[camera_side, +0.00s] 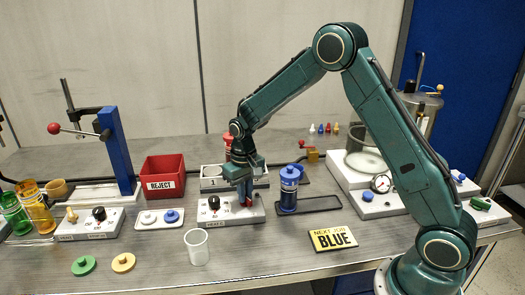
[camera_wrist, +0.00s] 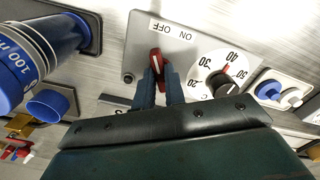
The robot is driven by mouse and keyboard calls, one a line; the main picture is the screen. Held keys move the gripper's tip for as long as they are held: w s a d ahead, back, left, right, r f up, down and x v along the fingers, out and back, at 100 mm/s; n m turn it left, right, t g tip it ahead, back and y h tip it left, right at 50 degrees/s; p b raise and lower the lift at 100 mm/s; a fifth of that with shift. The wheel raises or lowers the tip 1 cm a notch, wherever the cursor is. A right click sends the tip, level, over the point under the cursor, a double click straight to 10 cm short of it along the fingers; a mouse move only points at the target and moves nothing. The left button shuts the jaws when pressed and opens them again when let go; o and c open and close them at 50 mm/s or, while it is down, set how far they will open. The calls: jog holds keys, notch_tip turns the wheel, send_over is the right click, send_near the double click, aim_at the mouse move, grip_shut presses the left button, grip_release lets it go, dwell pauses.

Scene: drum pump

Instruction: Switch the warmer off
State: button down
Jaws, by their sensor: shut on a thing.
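The warmer's control box (camera_side: 228,217) sits on the bench below my gripper. Its red switch knob (camera_wrist: 155,56) shows in the wrist view under the OFF and ON lettering, its upper end nearer OFF. My gripper (camera_wrist: 162,85) points down and its two fingers are shut on the red knob. In the side view my gripper (camera_side: 245,195) covers most of the knob.
A blue-capped cylinder (camera_side: 289,190) stands on a dark tray close right of the box. A white cup (camera_side: 196,246) and a yellow BLUE sign (camera_side: 333,239) are in front. A red REJECT bin (camera_side: 163,175) stands behind left.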

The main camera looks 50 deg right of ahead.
jog(key=shift+n, duration=0.5)
jog(key=c, duration=1.5)
grip_release()
jog(key=shift+o, duration=0.2)
jog(key=shift+r, duration=0.1)
notch_tip(320, 180, up, 14)
jog(key=shift+s, duration=0.1)
